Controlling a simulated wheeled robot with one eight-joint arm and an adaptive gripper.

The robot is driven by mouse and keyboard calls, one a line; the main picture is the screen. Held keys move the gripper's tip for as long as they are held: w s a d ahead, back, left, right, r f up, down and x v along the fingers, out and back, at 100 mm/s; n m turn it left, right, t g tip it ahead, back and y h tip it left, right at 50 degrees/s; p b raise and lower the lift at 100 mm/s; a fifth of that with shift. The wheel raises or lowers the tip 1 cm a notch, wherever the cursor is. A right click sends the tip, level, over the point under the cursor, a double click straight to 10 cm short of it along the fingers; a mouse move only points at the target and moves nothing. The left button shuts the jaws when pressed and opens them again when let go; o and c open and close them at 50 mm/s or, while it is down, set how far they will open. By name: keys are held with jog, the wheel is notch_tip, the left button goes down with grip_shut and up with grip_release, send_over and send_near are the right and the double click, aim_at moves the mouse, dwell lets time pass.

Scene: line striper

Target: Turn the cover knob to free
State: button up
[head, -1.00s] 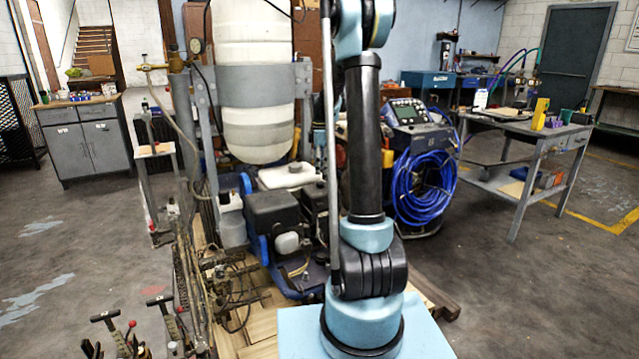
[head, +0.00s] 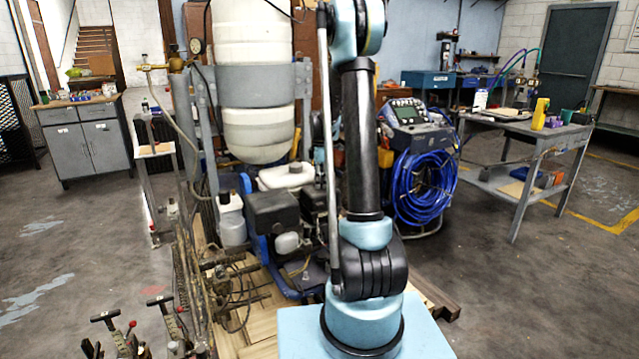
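I cannot pick out the cover knob in the head view. The line striper stands in the middle, with a large white tank (head: 254,100), a dark engine unit (head: 272,215) on a blue frame and a white container (head: 287,177). My arm rises in front of its right side and hides part of it. My gripper is above the top edge of the picture and out of view, so its state does not show.
Levers with red knobs (head: 131,324) stand at the lower left. A coiled blue hose (head: 425,185) hangs on a machine to the right. A grey metal table (head: 515,127) stands further right. A grey cabinet (head: 84,142) is at the left. Floor is open on both sides.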

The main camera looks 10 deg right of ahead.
jog(key=shift+c, duration=0.7)
jog(key=shift+a, duration=0.15)
jog(key=m, duration=0.4)
jog(key=shift+m, duration=0.3)
jog(key=m, duration=0.9)
jog(key=shift+m, duration=2.1)
